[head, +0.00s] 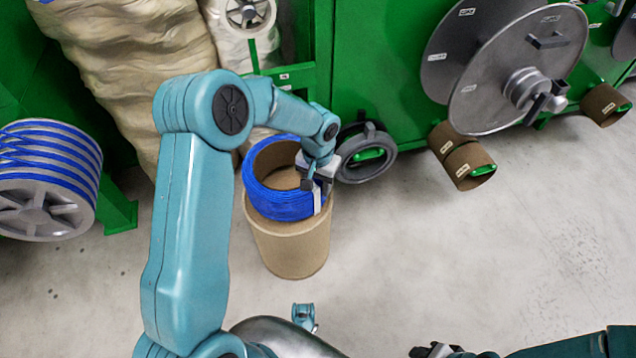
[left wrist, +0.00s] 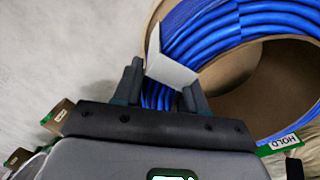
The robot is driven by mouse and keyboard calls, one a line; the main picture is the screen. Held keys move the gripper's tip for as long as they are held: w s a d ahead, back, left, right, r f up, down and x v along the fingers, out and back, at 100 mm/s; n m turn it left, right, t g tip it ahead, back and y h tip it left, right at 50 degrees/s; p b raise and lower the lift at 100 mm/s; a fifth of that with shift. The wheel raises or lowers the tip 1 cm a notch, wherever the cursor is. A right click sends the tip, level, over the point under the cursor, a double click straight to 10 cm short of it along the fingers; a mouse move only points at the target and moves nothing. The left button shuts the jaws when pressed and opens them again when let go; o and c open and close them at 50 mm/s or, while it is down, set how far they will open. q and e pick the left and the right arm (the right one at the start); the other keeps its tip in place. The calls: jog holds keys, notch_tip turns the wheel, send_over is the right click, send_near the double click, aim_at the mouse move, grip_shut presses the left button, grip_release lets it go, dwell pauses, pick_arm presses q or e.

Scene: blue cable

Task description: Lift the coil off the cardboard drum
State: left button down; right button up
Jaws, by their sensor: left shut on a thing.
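The blue coil (head: 283,203) sits around the upper end of the brown cardboard drum (head: 290,250), which stands upright on the floor. Whether the coil still touches the drum cannot be told. My left gripper (head: 318,184) is shut on the coil's right side. In the left wrist view the blue strands (left wrist: 215,30) run behind the fingers of my left gripper (left wrist: 162,88), and a pale flat piece (left wrist: 170,65) stands between them. The drum's brown inner wall (left wrist: 290,85) shows there too. My right gripper (head: 436,350) is partly cut off at the bottom edge.
A reel of blue cable (head: 45,180) stands at left, and wrapped sacks (head: 140,60) lean at the back. A grey ring (head: 366,155), cardboard tubes (head: 468,165) and a large metal reel (head: 515,75) line the green frame.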

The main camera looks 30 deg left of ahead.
pick_arm(q)
jog(key=shift+r+p, duration=1.45)
jog(key=shift+r, duration=0.85)
